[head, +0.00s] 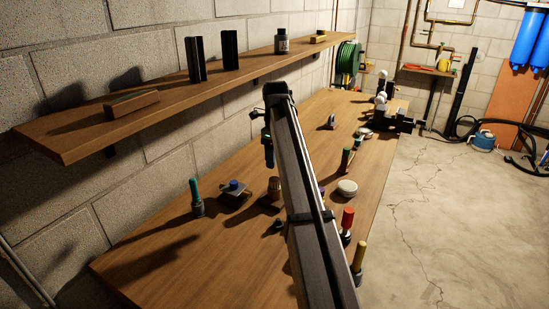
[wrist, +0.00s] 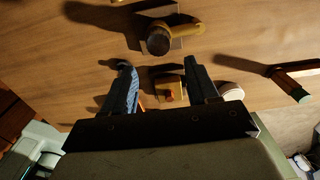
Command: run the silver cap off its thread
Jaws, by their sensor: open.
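I cannot pick out the silver cap with certainty. A pale round piece (head: 347,187) lies on the bench right of my arm in the head view; its metal and thread cannot be made out. My gripper (head: 268,150) is over the bench, largely hidden by my arm in the head view. In the wrist view my gripper (wrist: 158,66) has its two dark fingers apart, with nothing clearly held. A yellowish block with an orange-red knob (wrist: 169,93) shows between the fingers, below them. A brass-coloured fitting with a dark round end (wrist: 159,40) lies beyond the fingertips.
The wooden bench (head: 150,255) carries several fittings: a teal-topped post (head: 196,196), a blue-knobbed block (head: 234,188), a red-topped post (head: 347,222) and a yellow-topped post (head: 358,260). A wooden shelf (head: 150,118) runs along the block wall. The bench's near left is bare.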

